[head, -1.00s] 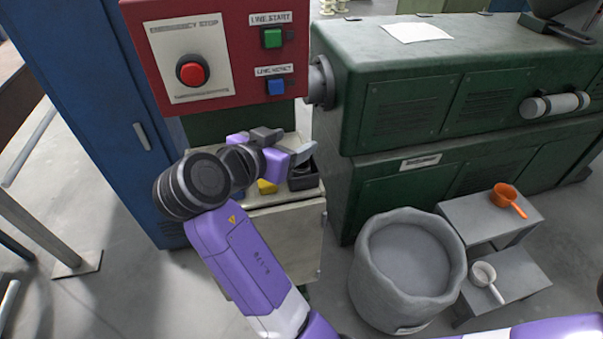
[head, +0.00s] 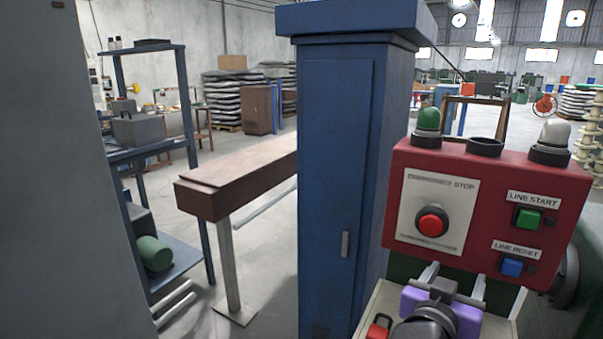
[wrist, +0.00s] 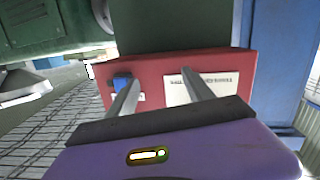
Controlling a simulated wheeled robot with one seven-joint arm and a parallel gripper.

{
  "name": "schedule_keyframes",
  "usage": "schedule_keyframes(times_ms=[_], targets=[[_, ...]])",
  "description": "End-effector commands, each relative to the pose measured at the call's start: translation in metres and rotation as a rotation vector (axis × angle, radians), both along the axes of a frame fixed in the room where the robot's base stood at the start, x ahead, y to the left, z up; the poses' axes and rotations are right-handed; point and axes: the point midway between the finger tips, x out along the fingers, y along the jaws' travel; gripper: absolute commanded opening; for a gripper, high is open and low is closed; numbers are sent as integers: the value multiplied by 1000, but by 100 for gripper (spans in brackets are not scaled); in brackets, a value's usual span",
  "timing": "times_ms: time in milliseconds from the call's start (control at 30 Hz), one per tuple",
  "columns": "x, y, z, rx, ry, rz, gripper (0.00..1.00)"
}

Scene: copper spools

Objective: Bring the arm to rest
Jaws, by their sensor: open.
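My gripper (head: 455,276) is at the bottom right of the head view, just below the lower edge of the red control box (head: 560,195). Its two grey fingers stand apart and point toward the box, with nothing between them. The wrist view also shows the open gripper (wrist: 157,77), with the red box (wrist: 235,68) beyond the fingertips. The blue line reset button (wrist: 122,82) shows beside the left finger there. I cannot tell whether a finger touches the box. Most of my arm is out of view.
The box carries a red emergency stop button (head: 432,222), a green line start button (head: 528,218) and a blue line reset button (head: 511,267). A tall blue cabinet (head: 340,180) stands to its left. A brown beam (head: 240,178) and blue shelving (head: 150,155) are farther left.

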Motion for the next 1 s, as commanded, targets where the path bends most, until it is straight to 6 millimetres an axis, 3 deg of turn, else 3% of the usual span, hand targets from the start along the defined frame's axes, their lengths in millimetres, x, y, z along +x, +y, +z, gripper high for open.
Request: schedule_keyframes(times_ms=[167,367,700,1000], targets=[[-1,37,-19,-170,-12,293,60],[-37,77,-53,-282,-35,569,60],[-148,117,-100,-273,-88,857,60],[-258,121,-117,-120,-112,916,60]])
